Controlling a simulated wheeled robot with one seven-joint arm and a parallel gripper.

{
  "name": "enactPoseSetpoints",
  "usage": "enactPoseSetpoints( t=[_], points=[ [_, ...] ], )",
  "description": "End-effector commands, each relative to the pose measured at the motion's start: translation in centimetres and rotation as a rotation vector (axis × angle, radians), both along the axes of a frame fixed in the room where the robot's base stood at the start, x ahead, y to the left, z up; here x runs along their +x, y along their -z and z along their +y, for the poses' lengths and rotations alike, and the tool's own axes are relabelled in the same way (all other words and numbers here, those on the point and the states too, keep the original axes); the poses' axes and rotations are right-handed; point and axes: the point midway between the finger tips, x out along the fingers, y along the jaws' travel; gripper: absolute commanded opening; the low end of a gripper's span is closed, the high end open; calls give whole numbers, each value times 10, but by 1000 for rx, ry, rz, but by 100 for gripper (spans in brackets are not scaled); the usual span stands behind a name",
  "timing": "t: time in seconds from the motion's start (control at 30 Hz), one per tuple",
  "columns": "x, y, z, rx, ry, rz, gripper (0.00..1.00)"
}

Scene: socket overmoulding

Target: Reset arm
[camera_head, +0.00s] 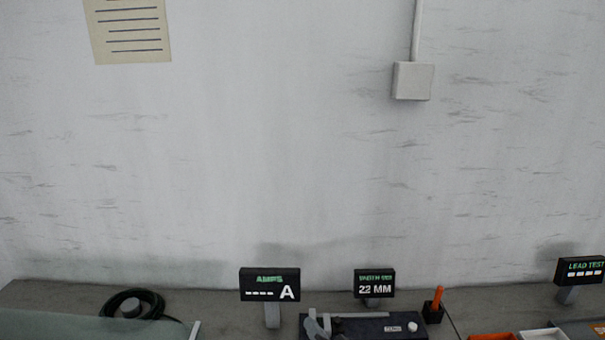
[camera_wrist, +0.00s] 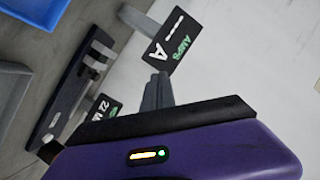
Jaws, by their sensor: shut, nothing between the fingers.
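My gripper (camera_wrist: 160,80) shows in the wrist view, its grey fingers together beyond the purple wrist housing, with nothing between them. It does not show in the head view. The fingertips point toward the black AMPS sign (camera_wrist: 172,42), which reads dashes and "A"; I cannot tell how far away it is. The AMPS sign (camera_head: 270,284) stands at the back of the bench in the head view.
A dark fixture (camera_head: 378,326) with grey levers sits below the "22 MM" sign (camera_head: 374,284). A black cable coil (camera_head: 133,303) lies left. An orange-handled tool (camera_head: 437,301) and the LEAD TEST sign (camera_head: 580,270) stand right. A blue tray (camera_wrist: 38,8) shows in the wrist view.

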Motion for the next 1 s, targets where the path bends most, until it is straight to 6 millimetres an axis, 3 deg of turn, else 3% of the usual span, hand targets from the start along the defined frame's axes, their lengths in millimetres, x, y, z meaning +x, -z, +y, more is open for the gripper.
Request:
enactPoseSetpoints(
  t=[0.03,0.27,0.5,0.8,1.0],
  points=[
    [-20,4,-4,-16,13,-44,0],
    [-99,-2,-43,-154,107,-236,0],
    [-192,-11,-92,-345,210,-349,0],
    [-307,-29,-142,-595,268,-389,0],
    [-373,-36,-165,-706,243,-341,0]
  ],
)
